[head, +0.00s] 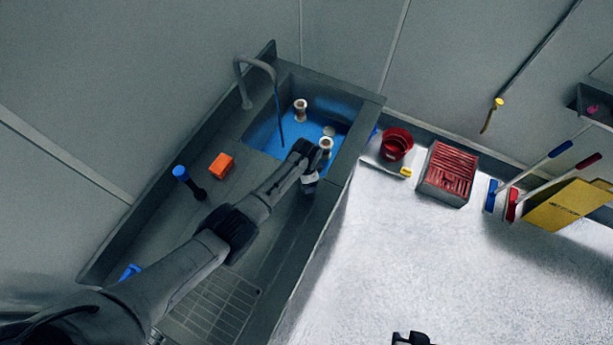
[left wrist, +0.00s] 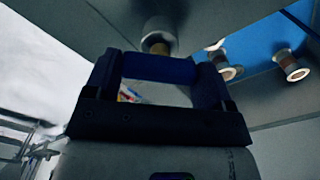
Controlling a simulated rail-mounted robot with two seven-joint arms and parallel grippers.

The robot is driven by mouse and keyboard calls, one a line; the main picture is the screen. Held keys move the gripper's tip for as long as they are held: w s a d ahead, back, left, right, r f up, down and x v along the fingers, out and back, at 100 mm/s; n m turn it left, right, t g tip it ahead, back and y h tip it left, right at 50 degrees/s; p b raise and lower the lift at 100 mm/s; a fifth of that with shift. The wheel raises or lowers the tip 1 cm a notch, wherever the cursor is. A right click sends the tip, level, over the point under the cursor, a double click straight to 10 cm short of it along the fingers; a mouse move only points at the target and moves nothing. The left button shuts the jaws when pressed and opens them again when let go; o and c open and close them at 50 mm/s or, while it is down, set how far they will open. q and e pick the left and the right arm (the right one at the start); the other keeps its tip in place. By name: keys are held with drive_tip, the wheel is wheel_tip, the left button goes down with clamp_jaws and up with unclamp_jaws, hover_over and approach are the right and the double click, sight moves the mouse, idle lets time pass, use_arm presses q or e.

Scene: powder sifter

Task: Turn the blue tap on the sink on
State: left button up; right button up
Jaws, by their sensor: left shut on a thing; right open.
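The grey sink (head: 262,205) runs diagonally, with a bent grey spout (head: 257,63) over its blue basin (head: 262,135). A thin bluish line hangs from the spout into the basin; I cannot tell whether it is water. A blue-topped dark thing (head: 181,173) is on the left of the sink; I cannot tell whether it is the blue tap. My left gripper (head: 309,168) is at the basin's near right edge, shut on a pale thing (head: 310,183). The left wrist view shows coloured marks on something pale (left wrist: 130,92) between the dark fingers. My right gripper (head: 412,339), open, barely shows at the bottom edge.
An orange block (head: 221,165) lies on the sink top. Spool-like things (head: 300,106) are in the basin; similar ones show in the left wrist view (left wrist: 290,68).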

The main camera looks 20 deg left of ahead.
use_arm(q)
drive_tip(key=shift+m, duration=1.6)
drive_tip(key=o, duration=0.9)
drive_tip(key=shift+r, duration=0.1)
drive_tip(key=shift+r+p, duration=1.05)
drive_tip(key=shift+r, duration=5.75)
